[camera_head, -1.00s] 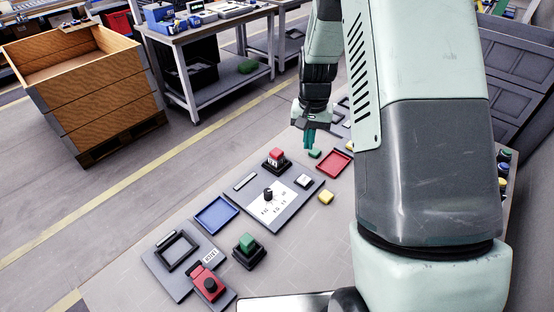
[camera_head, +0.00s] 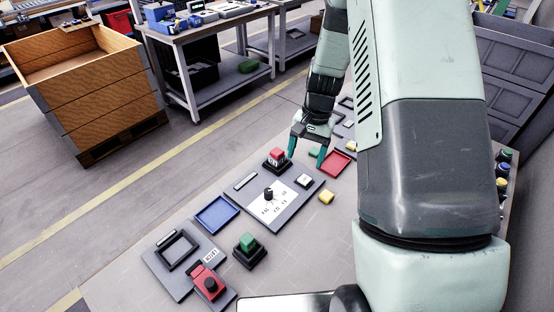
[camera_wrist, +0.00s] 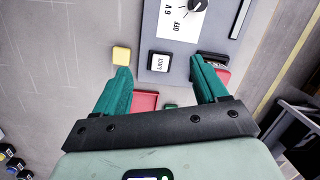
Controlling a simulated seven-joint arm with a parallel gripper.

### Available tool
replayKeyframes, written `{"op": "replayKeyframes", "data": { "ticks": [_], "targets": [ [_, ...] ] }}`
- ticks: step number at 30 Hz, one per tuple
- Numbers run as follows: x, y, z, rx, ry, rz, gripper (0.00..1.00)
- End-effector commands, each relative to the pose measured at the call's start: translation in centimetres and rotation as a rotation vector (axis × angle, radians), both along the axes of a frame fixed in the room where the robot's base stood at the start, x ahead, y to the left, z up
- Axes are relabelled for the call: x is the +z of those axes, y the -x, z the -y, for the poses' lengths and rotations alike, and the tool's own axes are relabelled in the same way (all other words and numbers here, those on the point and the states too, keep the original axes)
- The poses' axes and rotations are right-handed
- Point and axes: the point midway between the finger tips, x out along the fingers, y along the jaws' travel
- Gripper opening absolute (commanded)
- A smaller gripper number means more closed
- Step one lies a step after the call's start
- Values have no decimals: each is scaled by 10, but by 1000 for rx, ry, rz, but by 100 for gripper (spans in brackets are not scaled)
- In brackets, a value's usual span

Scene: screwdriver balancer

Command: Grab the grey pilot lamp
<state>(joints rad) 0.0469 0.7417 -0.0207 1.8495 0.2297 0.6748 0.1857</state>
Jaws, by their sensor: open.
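A row of small dark round pieces with coloured tops, likely the pilot lamps (camera_head: 502,183), stands at the table's right edge in the head view. Green, blue and yellow tops show; I cannot tell which one is grey. Part of this row shows at the lower left of the wrist view (camera_wrist: 12,162). My gripper (camera_head: 306,155) is open and empty, far to the left of the row, low over the table between the red block and the red tray. In the wrist view its teal fingers (camera_wrist: 160,68) are spread wide.
A panel with a dial (camera_head: 268,194) lies near my gripper, with a red block on a black base (camera_head: 276,160), a red tray (camera_head: 335,164) and a yellow block (camera_head: 326,197) around it. A blue tray (camera_head: 216,214) and a green block (camera_head: 246,243) lie nearer the front.

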Motion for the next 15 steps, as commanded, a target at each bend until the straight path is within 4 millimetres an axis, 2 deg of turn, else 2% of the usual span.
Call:
{"op": "replayKeyframes", "data": {
  "ticks": [1, 3, 7, 11, 15],
  "targets": [
    [-13, 13, -4, -90, -63, -60, 72],
    [-26, 29, -17, -242, -176, -145, 72],
    [-41, 43, -41, -543, -403, -278, 72],
    [-49, 35, -56, -856, -632, -362, 72],
    [-56, 11, -50, -1192, -865, -386, 72]
  ]
}}
